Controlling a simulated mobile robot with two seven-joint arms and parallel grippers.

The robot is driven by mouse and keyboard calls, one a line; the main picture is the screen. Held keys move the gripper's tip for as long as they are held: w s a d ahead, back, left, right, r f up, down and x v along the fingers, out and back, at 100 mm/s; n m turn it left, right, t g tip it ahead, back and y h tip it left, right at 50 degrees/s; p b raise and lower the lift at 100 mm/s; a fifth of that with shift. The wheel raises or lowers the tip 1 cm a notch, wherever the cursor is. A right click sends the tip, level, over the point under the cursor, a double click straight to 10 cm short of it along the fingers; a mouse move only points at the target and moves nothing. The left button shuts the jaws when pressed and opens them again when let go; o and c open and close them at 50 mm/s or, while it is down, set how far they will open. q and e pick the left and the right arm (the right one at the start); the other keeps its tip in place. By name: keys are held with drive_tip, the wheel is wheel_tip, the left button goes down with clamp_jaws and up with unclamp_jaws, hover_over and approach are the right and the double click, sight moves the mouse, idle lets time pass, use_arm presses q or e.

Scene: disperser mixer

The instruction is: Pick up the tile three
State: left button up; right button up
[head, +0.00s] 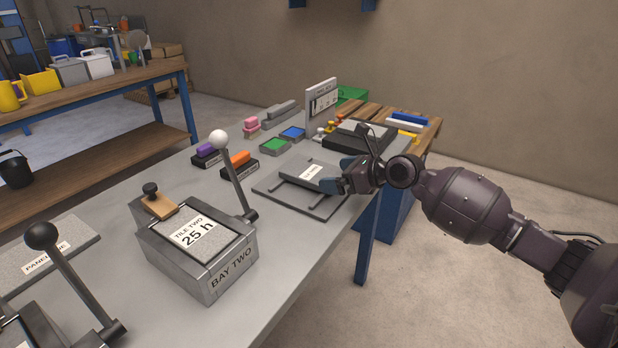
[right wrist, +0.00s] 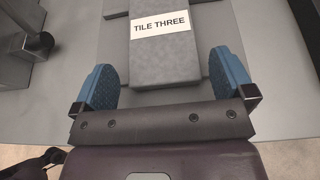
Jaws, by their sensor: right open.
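Tile three is a grey slab (right wrist: 160,60) with a white "TILE THREE" label in the right wrist view. In the head view the grey slab (head: 297,169) lies on a flat dark-edged plate (head: 275,193) on the bench. My right gripper (head: 340,176) is at the slab's right end in the head view. In the right wrist view the blue fingers of the gripper (right wrist: 165,78) are open, one on each side of the slab's near part, with gaps visible. The fingers hide the slab's right end in the head view. My left gripper is not in view.
The bench's right edge is close.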

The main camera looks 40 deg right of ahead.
sight(325, 176)
drive_tip(key=shift+w+a+f+b, duration=0.2)
drive_tip(key=shift+w+f+b, duration=0.05)
drive_tip(key=shift+w+f, duration=0.35)
drive_tip(key=shift+w+a+f+b, duration=0.25)
drive_tip(key=shift+w+f, duration=0.2)
drive_tip(key=shift+f, duration=0.15)
drive_tip(key=shift+w+a, duration=0.2)
drive_tip(key=shift+w, duration=0.25)
drive_tip(key=shift+r, duration=0.2)
drive_tip(key=c, duration=0.9)
drive_tip(key=shift+r, duration=0.1)
drive_tip(key=shift+c, duration=0.8)
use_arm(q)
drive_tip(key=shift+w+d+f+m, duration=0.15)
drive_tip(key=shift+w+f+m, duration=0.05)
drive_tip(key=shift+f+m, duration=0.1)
